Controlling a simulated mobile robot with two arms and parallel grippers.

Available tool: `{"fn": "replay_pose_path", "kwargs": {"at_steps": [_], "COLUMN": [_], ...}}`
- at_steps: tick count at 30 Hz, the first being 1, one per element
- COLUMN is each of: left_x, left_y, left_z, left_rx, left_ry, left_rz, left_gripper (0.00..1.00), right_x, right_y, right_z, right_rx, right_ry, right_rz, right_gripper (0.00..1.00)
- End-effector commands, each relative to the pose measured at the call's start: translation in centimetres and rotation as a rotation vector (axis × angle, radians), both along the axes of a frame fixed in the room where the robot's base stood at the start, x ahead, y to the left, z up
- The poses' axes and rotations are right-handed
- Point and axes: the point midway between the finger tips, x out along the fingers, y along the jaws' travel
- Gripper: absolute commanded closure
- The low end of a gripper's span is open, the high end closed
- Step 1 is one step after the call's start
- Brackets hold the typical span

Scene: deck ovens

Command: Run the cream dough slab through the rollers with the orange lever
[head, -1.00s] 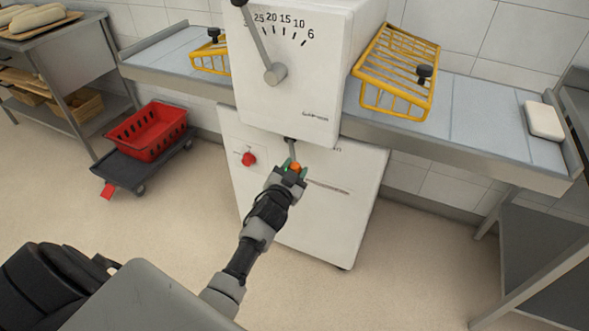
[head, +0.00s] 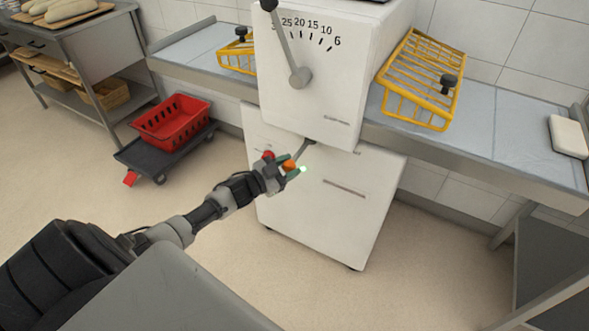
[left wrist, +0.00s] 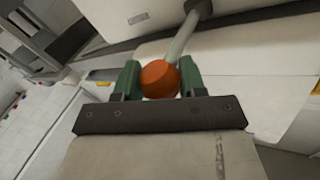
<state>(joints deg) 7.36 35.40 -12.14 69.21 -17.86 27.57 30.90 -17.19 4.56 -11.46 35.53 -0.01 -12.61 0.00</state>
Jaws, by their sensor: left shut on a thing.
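The orange lever is a metal rod with an orange knob (head: 288,165), hanging under the white machine head and slanting down to the left. My left gripper (head: 287,173) is shut on the orange knob. In the left wrist view the knob (left wrist: 159,79) sits between the two green fingertips (left wrist: 159,82), with the rod running up behind it. The cream dough slab (head: 568,137) lies flat at the right end of the blue-grey belt (head: 492,115). The rollers are hidden inside the white machine (head: 340,95). My right gripper is not in view.
A yellow wire guard (head: 422,80) stands over the belt right of the machine head, and another (head: 237,56) at its left. A red crate (head: 172,122) sits on a dark dolly at left. A dial lever (head: 288,50) is on the machine's front. The floor ahead is open.

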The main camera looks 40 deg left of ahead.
Motion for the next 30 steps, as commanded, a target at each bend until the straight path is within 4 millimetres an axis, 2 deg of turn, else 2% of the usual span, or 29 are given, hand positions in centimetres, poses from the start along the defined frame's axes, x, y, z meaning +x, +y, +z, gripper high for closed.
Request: {"fn": "replay_pose_path", "kwargs": {"at_steps": [15,16,20,21,30], "left_x": [-0.01,-0.01,-0.01,-0.01,-0.22], "left_y": [0.29,0.29,0.29,0.29,0.39], "left_z": [0.04,0.04,0.03,0.03,-0.01], "left_rx": [-0.001,-0.001,-0.001,-0.001,0.000], "left_ry": [-0.001,-0.002,-0.002,-0.002,0.000], "left_rz": [-0.026,-0.025,-0.025,-0.025,-0.025], "left_gripper": [1.00,0.56,0.36,0.33,0.33], "right_x": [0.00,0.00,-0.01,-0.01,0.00], "right_y": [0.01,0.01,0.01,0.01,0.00], "right_z": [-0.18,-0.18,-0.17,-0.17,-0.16], "right_rx": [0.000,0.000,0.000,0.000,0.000], "right_ry": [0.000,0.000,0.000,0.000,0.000], "right_rz": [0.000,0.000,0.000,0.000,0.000], "right_gripper": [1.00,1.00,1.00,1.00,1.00]}}
